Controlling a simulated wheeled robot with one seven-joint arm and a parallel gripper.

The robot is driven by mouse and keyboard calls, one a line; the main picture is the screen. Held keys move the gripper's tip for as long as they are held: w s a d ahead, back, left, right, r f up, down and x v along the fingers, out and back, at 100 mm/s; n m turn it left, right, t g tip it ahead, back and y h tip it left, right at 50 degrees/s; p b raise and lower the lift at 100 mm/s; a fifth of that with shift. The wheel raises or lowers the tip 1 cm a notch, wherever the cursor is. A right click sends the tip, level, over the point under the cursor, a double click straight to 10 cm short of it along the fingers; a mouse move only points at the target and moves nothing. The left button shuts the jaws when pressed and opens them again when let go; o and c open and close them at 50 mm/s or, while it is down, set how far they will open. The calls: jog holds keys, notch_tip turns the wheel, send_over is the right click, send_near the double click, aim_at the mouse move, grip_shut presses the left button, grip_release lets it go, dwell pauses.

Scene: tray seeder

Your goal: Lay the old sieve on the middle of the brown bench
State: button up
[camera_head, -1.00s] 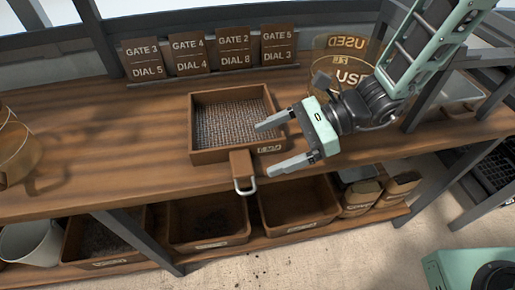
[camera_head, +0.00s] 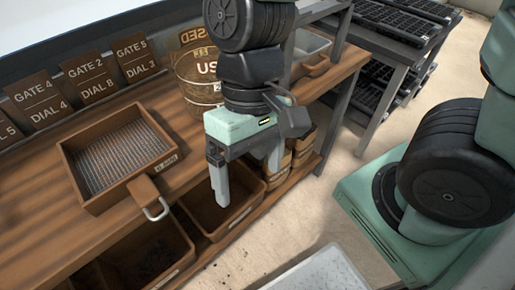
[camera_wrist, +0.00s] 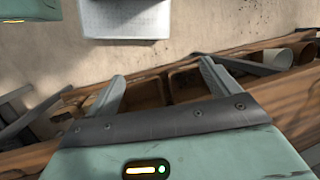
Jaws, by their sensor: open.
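The sieve (camera_head: 69,152) is a square wooden frame with grey mesh, a short wooden handle (camera_head: 142,186) and a metal loop. It lies flat on the brown bench (camera_head: 45,225), with the handle reaching over the front edge. My gripper (camera_head: 247,188) is open and empty, fingers pointing down. It is to the right of the sieve, clear of it, near the bench's front edge. The wrist view shows both fingers apart (camera_wrist: 161,74) with nothing between them; I cannot make out the sieve there.
A brown bin marked USED (camera_head: 190,75) stands behind my gripper. Gate and dial cards (camera_head: 88,76) line the back of the bench. Wooden bins (camera_head: 172,262) sit on the shelf below. A pale grey slab (camera_head: 318,272) is at the bottom. Black trays (camera_head: 400,22) fill a rack at right.

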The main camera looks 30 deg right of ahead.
jog(key=n+t, duration=0.1)
jog(key=d+r+n+t+h, duration=0.1)
jog(key=n, duration=0.1)
jog(key=w+d+n+t, duration=0.1)
jog(key=shift+r+n, duration=0.3)
